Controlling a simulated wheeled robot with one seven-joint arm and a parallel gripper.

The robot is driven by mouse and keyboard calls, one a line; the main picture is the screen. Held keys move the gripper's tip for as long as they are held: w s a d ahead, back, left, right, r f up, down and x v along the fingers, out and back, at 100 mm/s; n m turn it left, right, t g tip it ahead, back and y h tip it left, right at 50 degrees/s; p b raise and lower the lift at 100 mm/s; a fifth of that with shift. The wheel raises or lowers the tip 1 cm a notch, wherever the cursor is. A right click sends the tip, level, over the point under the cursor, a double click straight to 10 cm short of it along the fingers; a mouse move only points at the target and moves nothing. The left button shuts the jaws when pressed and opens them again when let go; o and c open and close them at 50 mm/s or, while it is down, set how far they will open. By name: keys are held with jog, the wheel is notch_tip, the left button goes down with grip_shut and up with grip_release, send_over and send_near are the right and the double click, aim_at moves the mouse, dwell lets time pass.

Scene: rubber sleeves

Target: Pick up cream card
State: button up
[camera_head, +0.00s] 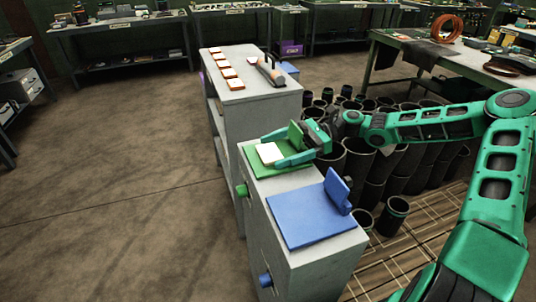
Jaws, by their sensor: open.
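A small cream card (267,154) lies on the green pad (255,165) on top of a grey cabinet. My gripper (273,150) is open and low over this pad, reaching in from the right. Its two green fingers lie on either side of the card, one at the far side and one at the near side. I cannot tell whether the fingers touch the card. The right part of the pad is partly hidden by the gripper.
A green upright plate (295,132) stands behind the gripper. A blue pad (305,217) with a blue upright plate (338,190) is nearer. Several cream-topped orange pieces (235,84) sit on the farther cabinet. Black sleeves (357,160) crowd the right. The floor at left is clear.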

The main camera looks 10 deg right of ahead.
jog(key=c, duration=1.2)
jog(key=shift+o, duration=0.2)
jog(key=shift+r, duration=0.1)
